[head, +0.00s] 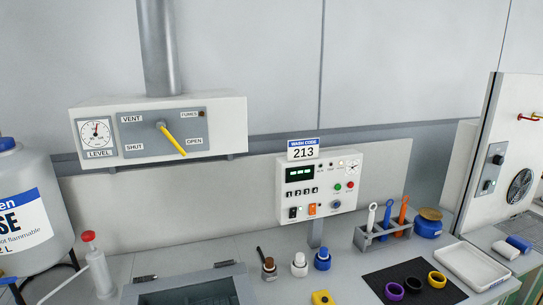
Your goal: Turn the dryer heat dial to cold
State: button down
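No dial that I can read as a dryer heat dial shows in the head view. A white cabinet (512,135) stands at the right edge, with a grey switch box (490,170) and a round dark fan (519,186). I cannot tell whether it is the dryer. My gripper is not in view.
A vent box (226,118) with a yellow lever (172,139) hangs on the wall. Below are a large bottle (20,170), a sink (199,288), small bottles (299,264), a tool rack (388,244), a dark mat (433,295) with rings and a white tray (474,264).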

aim_at(498, 161)
jog(key=z, duration=1.25)
